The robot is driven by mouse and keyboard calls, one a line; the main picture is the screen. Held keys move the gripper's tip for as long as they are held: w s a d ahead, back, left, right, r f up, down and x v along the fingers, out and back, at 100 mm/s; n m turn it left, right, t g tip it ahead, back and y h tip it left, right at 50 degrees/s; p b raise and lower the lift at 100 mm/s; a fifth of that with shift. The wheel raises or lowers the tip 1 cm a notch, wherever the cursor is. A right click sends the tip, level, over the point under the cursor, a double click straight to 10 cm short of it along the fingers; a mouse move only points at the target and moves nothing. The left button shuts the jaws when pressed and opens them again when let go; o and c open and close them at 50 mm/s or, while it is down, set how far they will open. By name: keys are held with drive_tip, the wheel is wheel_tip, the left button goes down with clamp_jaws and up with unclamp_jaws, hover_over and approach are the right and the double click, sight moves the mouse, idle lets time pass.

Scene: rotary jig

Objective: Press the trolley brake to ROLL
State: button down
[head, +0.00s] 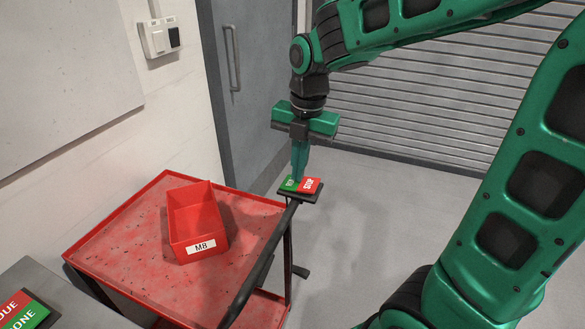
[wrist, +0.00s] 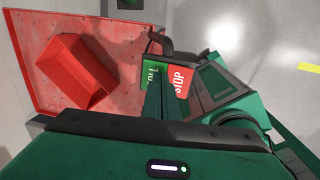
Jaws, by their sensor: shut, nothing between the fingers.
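The trolley brake is a rocker with a green half and a red half marked STOP (head: 309,185), on a dark plate at the end of the trolley's black handle. The green ROLL half (wrist: 152,73) shows beside the red half in the wrist view. My gripper (head: 298,177) is shut and empty, pointing down, with its fingertips at the green half. I cannot tell whether they touch it. The fingers hide part of the green half. The red trolley (head: 140,275) stands at the left.
A red bin labelled M8 (head: 196,222) sits on the trolley top. A grey surface with a red and green DUE/DONE panel (head: 25,312) is at the lower left. A grey door (head: 245,90) and a roller shutter (head: 420,110) stand behind. The floor right of the trolley is clear.

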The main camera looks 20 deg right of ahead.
drive_tip(key=shift+s+d, duration=0.1)
drive_tip(key=shift+r, duration=0.1)
wheel_tip(320, 180, up, 14)
drive_tip(key=w+a, duration=0.1)
drive_tip(key=shift+w+a, duration=0.2)
drive_tip(key=shift+w, duration=0.05)
idle(0.3)
drive_tip(key=shift+f, duration=0.2)
drive_tip(key=s+d+f+m, duration=0.8)
drive_tip(key=s+m, duration=0.3)
drive_tip(key=m, duration=0.5)
drive_tip(key=s+d+f+m+g, duration=0.1)
drive_tip(key=s+d+f+m, duration=0.8)
drive_tip(key=m, duration=0.8)
drive_tip(key=shift+s+d+m+h, duration=0.3)
drive_tip(key=shift+s+d, duration=0.05)
drive_tip(key=shift+s, duration=0.9)
